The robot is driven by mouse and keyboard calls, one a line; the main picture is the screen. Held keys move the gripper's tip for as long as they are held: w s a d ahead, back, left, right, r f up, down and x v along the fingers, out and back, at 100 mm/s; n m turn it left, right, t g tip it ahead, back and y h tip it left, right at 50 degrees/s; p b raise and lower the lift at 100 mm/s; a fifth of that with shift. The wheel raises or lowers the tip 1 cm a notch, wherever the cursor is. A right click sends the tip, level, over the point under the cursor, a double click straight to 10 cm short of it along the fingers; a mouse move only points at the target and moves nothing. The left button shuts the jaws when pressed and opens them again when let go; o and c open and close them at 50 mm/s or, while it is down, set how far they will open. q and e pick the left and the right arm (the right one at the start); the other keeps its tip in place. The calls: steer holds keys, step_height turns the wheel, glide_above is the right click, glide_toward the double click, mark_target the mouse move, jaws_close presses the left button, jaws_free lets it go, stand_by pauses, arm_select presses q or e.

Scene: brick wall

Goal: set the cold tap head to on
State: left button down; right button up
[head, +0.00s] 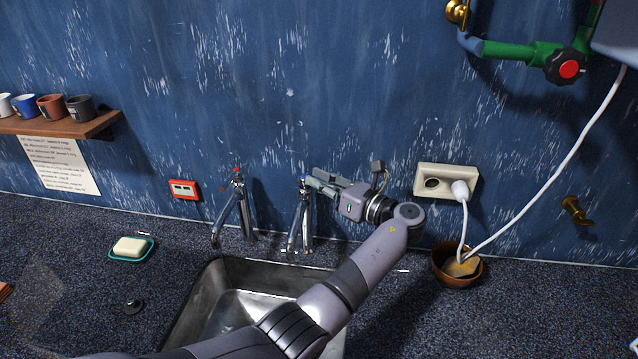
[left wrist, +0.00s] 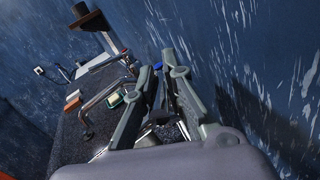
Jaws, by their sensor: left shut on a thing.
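The cold tap (head: 302,222) is a chrome tap at the back edge of the sink, with a blue mark on its head (head: 304,177). My left gripper (head: 311,184) reaches it from the right and is shut on the head. In the left wrist view the blue-marked head (left wrist: 158,68) shows between the two fingers of my left gripper (left wrist: 161,72). The exact angle of the head is hard to tell, as the fingers partly cover it. My right gripper is not in view.
A second chrome tap (head: 232,212) with a red mark stands to the left. The metal sink (head: 215,290) lies in front. A soap dish (head: 117,256) is at left. A wall socket (head: 432,170) with a plugged white cable and a brown bowl (head: 440,266) are at right.

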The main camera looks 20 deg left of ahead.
arm_select(q)
steer(key=c, duration=1.7)
jaws_free()
steer(key=v, duration=0.7)
steer(key=shift+d, duration=0.25)
steer(key=shift+r, duration=0.1)
